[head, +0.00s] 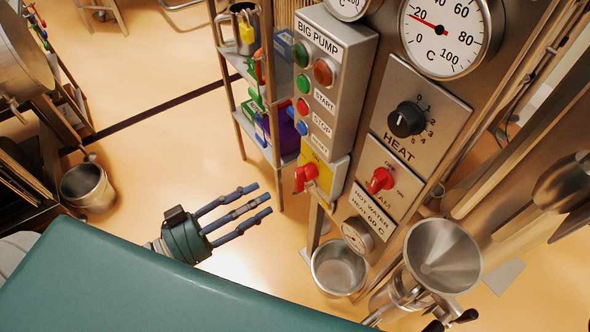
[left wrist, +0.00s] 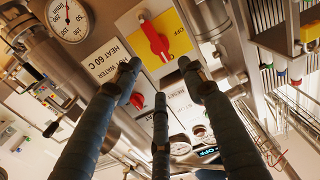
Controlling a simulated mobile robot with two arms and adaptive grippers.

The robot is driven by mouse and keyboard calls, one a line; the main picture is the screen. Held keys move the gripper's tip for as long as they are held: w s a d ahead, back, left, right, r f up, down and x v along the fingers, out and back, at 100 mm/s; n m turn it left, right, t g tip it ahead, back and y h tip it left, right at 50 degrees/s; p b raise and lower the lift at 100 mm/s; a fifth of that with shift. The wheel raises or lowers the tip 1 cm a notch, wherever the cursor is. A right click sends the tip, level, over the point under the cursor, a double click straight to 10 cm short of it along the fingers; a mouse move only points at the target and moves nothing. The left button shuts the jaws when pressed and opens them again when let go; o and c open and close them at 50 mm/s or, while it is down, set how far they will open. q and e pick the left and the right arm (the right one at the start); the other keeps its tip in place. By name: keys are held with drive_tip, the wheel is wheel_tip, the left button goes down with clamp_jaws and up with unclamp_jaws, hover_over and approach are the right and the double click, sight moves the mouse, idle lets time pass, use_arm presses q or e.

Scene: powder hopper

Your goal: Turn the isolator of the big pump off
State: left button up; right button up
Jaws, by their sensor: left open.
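The isolator of the big pump is a red rotary handle (head: 306,176) on a yellow plate (head: 338,176), below the grey BIG PUMP button box (head: 335,62). In the left wrist view the red handle (left wrist: 155,38) stands lengthwise on its yellow plate (left wrist: 178,48), with OFF lettering to its right. My left gripper (head: 262,199) is open and empty, left of and a little below the isolator, its three fingers pointing toward the panel. In the left wrist view its fingertips (left wrist: 158,75) lie below the handle, apart from it. My right gripper is not in view.
A second red knob (head: 380,180) sits right of the isolator, below the black HEAT knob (head: 407,119). A steel funnel (head: 442,256) and a steel cup (head: 338,268) stand below the panel. A shelf (head: 256,80) with coloured items stands behind. The floor around my gripper is clear.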

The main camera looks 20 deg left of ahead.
sight(297, 179)
use_arm(q)
drive_tip(key=x, duration=0.9)
drive_tip(key=shift+w+d, duration=0.3)
drive_tip(key=shift+w, duration=0.05)
drive_tip(key=shift+w+d, duration=0.1)
drive_tip(key=shift+w, duration=0.05)
drive_tip(key=c, duration=0.7)
drive_tip(key=shift+c, duration=0.9)
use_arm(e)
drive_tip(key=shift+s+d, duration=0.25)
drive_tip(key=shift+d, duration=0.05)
